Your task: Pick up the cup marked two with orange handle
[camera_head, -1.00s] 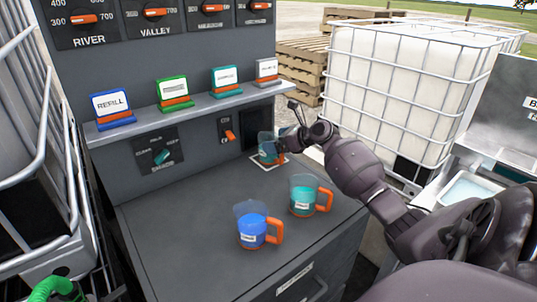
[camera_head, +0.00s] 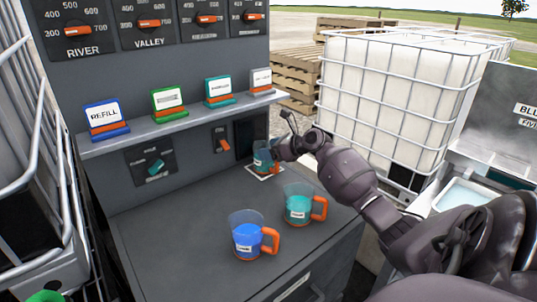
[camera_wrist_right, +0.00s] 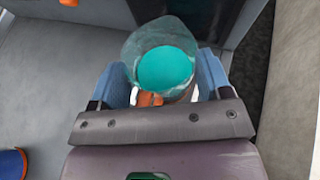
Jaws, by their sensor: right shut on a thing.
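A clear cup with teal liquid (camera_head: 261,157) stands at the back of the grey counter, on a white-edged square beside a dark recess. My right gripper (camera_head: 275,155) is shut on it. In the right wrist view the same cup (camera_wrist_right: 165,62) sits between the blue fingers (camera_wrist_right: 166,85), with its orange handle (camera_wrist_right: 149,99) toward the gripper. Another teal cup with orange handle (camera_head: 298,206) and a blue cup with orange handle (camera_head: 247,240) stand upright nearer the front. Their labels are too small to read. My left gripper is not in view.
A shelf (camera_head: 180,122) above the counter holds several coloured cards, one reading REFILL (camera_head: 105,115). Dials and switches line the grey panel. A caged white tank (camera_head: 395,90) stands right of the counter. The counter's left part (camera_head: 165,235) is clear.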

